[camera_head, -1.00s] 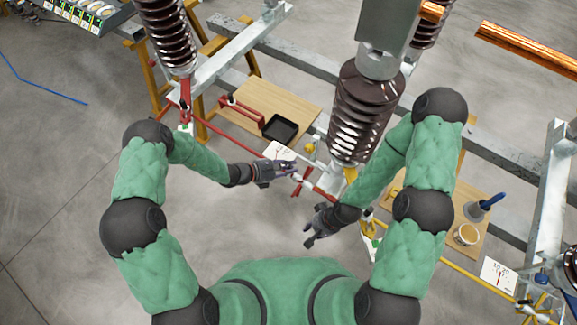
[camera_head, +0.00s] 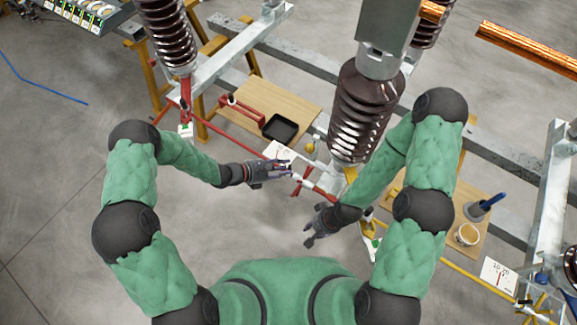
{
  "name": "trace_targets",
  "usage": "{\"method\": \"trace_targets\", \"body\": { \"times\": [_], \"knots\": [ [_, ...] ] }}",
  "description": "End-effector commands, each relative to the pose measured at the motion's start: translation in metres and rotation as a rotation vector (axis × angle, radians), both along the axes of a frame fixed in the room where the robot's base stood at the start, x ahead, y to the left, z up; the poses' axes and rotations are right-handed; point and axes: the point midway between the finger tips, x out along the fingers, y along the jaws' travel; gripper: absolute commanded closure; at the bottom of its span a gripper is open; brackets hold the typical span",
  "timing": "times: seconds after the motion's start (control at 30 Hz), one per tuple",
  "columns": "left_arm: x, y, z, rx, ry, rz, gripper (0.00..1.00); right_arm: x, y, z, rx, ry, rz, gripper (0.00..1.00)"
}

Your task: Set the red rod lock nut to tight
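The red rod (camera_head: 320,190) runs slantwise under the brown insulators, in the middle of the view. A small pale fitting (camera_head: 296,178) sits on it, with a red crosspiece beside it; I cannot tell which part is the lock nut or how tight it is. My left gripper (camera_head: 283,171) is at the rod, just left of the pale fitting, and its fingers cover part of this area. Whether it is shut on something is too small to tell. My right gripper (camera_head: 313,239) is below the rod, apart from it, with its fingers spread and empty.
A wooden board (camera_head: 258,98) holds a black tray (camera_head: 280,128) and a red rack. A ribbed brown insulator (camera_head: 357,115) stands close behind the rod. A second board at the right holds a tan cup (camera_head: 466,234). Open floor lies at the left.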

Motion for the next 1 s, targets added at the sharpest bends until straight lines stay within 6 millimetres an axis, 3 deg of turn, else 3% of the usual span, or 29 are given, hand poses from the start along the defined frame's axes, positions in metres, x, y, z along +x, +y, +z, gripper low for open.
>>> {"method": "trace_targets", "body": {
  "times": [0.2, 0.43, 1.0],
  "knots": [
    [-0.013, 0.041, 0.018, 0.001, -0.001, 0.004, 0.69, 0.000, 0.000, 0.000, 0.000, 0.000, 0.000, 0.70],
    [-0.024, 0.070, 0.031, 0.000, -0.001, 0.002, 0.69, 0.000, 0.000, 0.000, 0.000, 0.000, 0.000, 0.70],
    [-0.029, 0.079, 0.036, 0.000, 0.000, -0.001, 0.69, 0.000, 0.000, 0.000, 0.000, 0.000, 0.000, 0.70]
  ]
}}
